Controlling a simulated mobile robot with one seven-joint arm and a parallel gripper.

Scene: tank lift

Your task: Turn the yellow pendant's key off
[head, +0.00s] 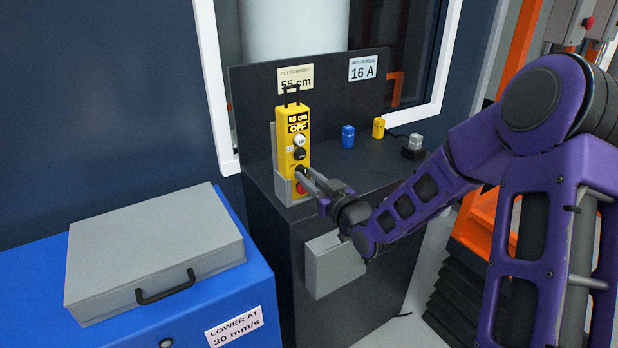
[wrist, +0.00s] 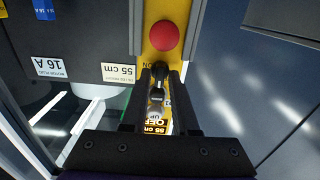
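The yellow pendant (head: 291,130) stands upright in a grey holder on the dark cabinet. Its display (head: 298,121) reads 55 cm and OFF. Below it are a white UP button (head: 300,140), a black button (head: 299,154) and a red button (head: 301,187). In the wrist view the pendant appears upside down, with the red button (wrist: 165,36) at the top. My gripper (wrist: 160,72) has its two fingers on either side of the black key (wrist: 160,68), which fills the narrow gap at the tips. In the head view my gripper (head: 303,174) hides the key.
Blue (head: 348,136), yellow (head: 378,127) and grey (head: 415,141) plugs stand at the right on the cabinet top. A grey case (head: 155,245) lies on the blue chest (head: 130,332) at left. A grey box (head: 340,265) hangs on the cabinet front below my wrist.

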